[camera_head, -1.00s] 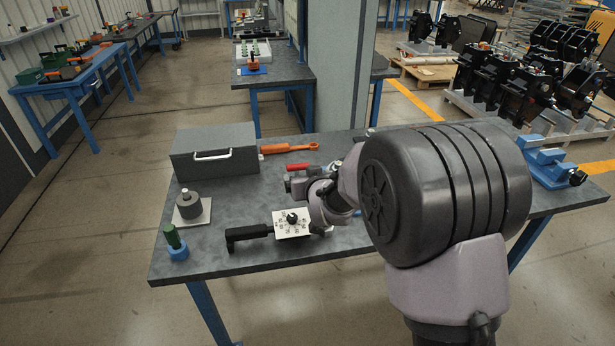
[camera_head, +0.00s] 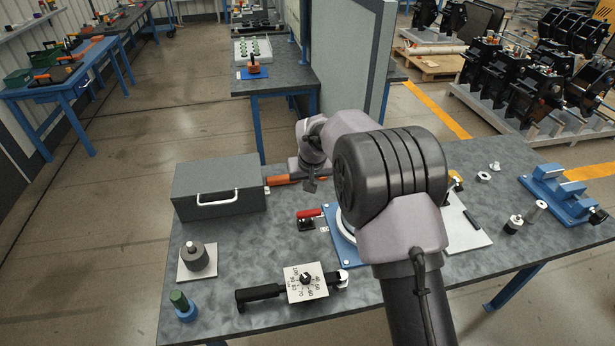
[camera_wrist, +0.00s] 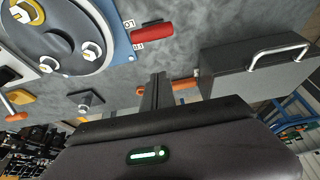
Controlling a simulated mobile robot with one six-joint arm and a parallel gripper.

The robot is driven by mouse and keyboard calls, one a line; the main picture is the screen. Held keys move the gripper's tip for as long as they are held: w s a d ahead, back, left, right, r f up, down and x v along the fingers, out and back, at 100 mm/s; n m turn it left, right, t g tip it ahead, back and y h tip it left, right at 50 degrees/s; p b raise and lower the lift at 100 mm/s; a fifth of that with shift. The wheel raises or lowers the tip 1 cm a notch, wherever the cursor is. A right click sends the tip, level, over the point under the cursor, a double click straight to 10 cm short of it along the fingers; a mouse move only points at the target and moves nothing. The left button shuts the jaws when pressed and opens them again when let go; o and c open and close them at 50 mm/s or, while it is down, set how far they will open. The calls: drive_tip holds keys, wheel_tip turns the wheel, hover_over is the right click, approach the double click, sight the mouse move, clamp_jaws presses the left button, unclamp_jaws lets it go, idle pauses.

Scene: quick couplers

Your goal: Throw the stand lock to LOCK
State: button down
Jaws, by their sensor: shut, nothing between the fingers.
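The stand lock shows as a red-handled lever (camera_head: 309,214) at the left edge of a blue base plate (camera_head: 338,240). In the wrist view the red handle (camera_wrist: 152,32) lies at the top, beside small white label plates whose lettering I cannot fully read. The blue plate (camera_wrist: 104,14) carries a round grey fixture (camera_wrist: 62,38). My gripper (camera_head: 311,184) is beyond the lever, pointing down over the back of the table. In the wrist view its fingers (camera_wrist: 157,80) are together and empty, apart from the red handle. My arm hides much of the plate in the head view.
A grey toolbox (camera_head: 219,188) stands at the back left, with an orange-handled tool (camera_head: 283,180) beside it, close to my gripper. A dial plate (camera_head: 306,283) with a black handle lies in front. A blue vise (camera_head: 560,195) sits at the right edge.

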sight(309, 212)
drive_tip(key=f, duration=0.2)
drive_tip(key=f+b, duration=0.1)
drive_tip(key=f, duration=0.1)
drive_tip(key=s+f, duration=0.1)
drive_tip(key=f, duration=0.1)
drive_tip(key=shift+d, duration=0.15)
drive_tip(key=shift+s+f, duration=0.15)
drive_tip(key=shift+s+f+b, duration=0.15)
drive_tip(key=shift+b, duration=0.3)
drive_tip(key=shift+s+d+f+b, duration=0.25)
drive_tip(key=shift+s+f+b, duration=0.1)
drive_tip(key=shift+s+b, duration=0.3)
drive_tip(key=shift+s+d+r, duration=0.1)
drive_tip(key=shift+s, duration=0.15)
